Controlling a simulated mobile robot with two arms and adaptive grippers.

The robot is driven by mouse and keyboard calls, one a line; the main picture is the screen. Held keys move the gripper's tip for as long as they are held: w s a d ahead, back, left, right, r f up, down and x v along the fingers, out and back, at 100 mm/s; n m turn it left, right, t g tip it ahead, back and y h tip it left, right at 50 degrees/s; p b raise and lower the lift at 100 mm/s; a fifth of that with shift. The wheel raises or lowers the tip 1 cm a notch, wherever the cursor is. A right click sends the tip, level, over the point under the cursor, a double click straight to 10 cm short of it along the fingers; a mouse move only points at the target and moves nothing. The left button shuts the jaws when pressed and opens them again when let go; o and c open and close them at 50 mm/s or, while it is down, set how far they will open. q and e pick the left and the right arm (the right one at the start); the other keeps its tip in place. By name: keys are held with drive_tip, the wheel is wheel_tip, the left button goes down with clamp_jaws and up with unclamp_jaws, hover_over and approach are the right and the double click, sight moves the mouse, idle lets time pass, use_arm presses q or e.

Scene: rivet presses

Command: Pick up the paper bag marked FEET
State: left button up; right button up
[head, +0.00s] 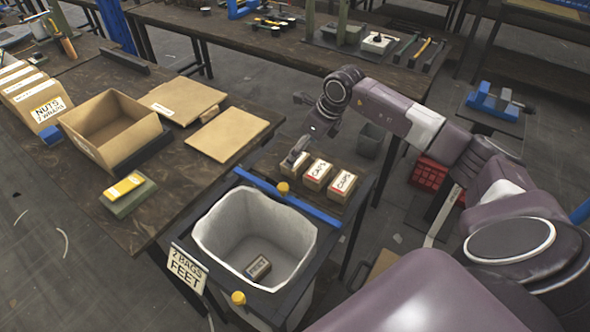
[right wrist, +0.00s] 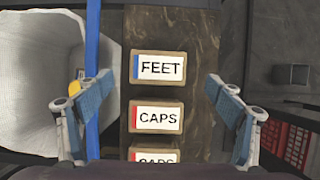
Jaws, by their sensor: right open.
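The paper bag marked FEET (right wrist: 158,66) is a small brown block with a white label and blue edge stripe. In the head view the FEET bag (head: 294,163) is at the left end of a short row on a dark shelf, partly hidden by my right gripper. My right gripper (head: 300,124) is open and empty above it. In the right wrist view the fingers (right wrist: 158,84) stand wide apart on either side of the FEET bag, not touching it. My left gripper is not in view.
Two CAPS bags (head: 318,174) (head: 342,185) sit beside the FEET bag. A lined bin (head: 215,235) with one small bag inside (head: 257,268) and a blue bar (head: 285,203) border the shelf. A sign (head: 187,269) reads "2 BAGS FEET". An open carton (head: 85,146) stands on the left table.

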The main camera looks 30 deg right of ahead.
drive_tip(key=shift+b+x, duration=0.3)
drive_tip(key=shift+x, duration=0.7)
drive_tip(key=b+x, duration=0.3)
drive_tip(key=x, duration=0.1)
drive_tip(key=shift+w+a+f, duration=0.15)
drive_tip(key=shift+a+f, duration=0.05)
drive_tip(key=shift+r, duration=0.1)
drive_tip(key=shift+c, duration=1.1)
drive_tip(key=c, duration=1.1)
drive_tip(key=shift+r, duration=0.1)
drive_tip(key=shift+c, duration=0.2)
